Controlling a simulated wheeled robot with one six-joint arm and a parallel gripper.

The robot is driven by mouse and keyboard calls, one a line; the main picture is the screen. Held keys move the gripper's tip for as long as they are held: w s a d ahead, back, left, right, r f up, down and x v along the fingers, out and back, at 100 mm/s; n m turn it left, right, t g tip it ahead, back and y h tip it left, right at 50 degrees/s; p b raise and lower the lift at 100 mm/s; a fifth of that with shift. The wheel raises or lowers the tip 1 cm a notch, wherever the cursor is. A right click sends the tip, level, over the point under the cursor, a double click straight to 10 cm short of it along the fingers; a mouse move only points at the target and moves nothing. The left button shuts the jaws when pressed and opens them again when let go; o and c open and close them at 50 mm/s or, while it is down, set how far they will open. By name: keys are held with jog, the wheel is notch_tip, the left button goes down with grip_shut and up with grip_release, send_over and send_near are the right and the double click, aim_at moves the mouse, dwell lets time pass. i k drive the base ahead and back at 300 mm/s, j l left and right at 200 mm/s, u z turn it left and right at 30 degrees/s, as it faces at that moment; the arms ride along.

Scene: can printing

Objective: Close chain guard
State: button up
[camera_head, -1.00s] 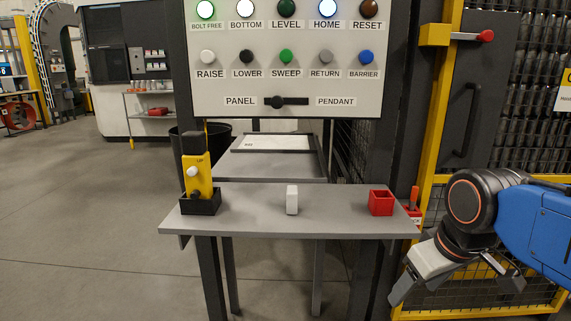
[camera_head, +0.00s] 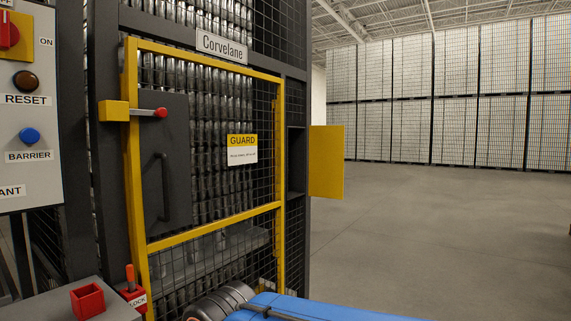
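A yellow-framed mesh guard door (camera_head: 205,237) stands in the front of the can machine, with a yellow "GUARD" sign (camera_head: 242,150) on it. Rows of metal cans show behind its mesh. A plain yellow panel (camera_head: 326,162) sticks out to the right from the machine's right corner. I cannot tell which of these is the chain guard. My gripper is out of view; only my blue arm link and dark joint show at the bottom.
The button panel (camera_head: 27,105) is at the left edge. A grey shelf with a red open box (camera_head: 87,300) and a red "LOCK" holder (camera_head: 133,296) is at lower left. Clear floor (camera_head: 430,235) lies to the right, before tall mesh-fronted stacks at the back.

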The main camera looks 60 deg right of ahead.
aim_at(326, 143)
jog(key=z, duration=1.6)
jog(key=i+l+z, duration=0.2)
jog(key=i, duration=1.4)
jog(key=j, duration=0.1)
